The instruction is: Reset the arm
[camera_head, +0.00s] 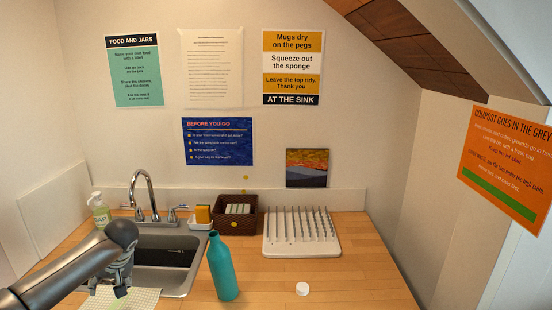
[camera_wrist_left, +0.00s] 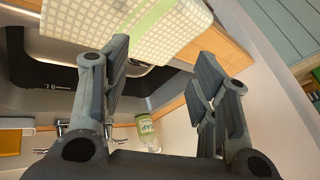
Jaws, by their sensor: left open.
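My left arm comes in from the left in the head view, and my left gripper (camera_head: 108,286) points down over the front left of the sink, close to a checked cloth. In the left wrist view the two fingers of the gripper (camera_wrist_left: 160,65) stand wide apart with nothing between them. The checked cloth (camera_wrist_left: 120,22), with a green stripe, lies past the fingertips there. I cannot tell from these frames how high the gripper is above the cloth. My right gripper is not in view.
The steel sink (camera_head: 170,282) has a tall tap (camera_head: 150,182). A soap bottle (camera_head: 100,212) stands behind it at the left. A teal bottle (camera_head: 221,268), a brown basket (camera_head: 237,224), a white peg rack (camera_head: 302,247) and a white cap (camera_head: 302,288) are on the wooden counter.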

